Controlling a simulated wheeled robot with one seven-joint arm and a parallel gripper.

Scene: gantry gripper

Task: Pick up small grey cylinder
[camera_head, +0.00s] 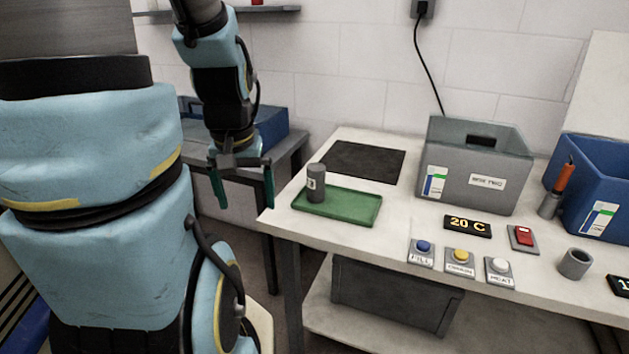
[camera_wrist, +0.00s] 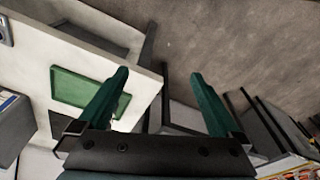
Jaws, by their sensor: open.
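The small grey cylinder (camera_head: 316,190) stands upright on the left part of a green tray (camera_head: 350,208), with a pale label on its side. The tray lies on the left end of the white table. My gripper (camera_head: 243,188) hangs pointing down, left of the table's edge and apart from the cylinder. Its two green fingers are wide apart with nothing between them. In the wrist view, my gripper (camera_wrist: 159,78) is over the floor beside the table, and the green tray (camera_wrist: 85,92) shows to the left. I cannot make out the cylinder there; a finger covers part of the tray.
A dark mat (camera_head: 362,162) lies behind the tray. A grey bin (camera_head: 475,195) stands to its right, with a blue bin (camera_head: 605,150) beyond. Buttons, a red switch (camera_head: 523,236) and a hollow grey cup (camera_head: 575,263) are along the front right.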

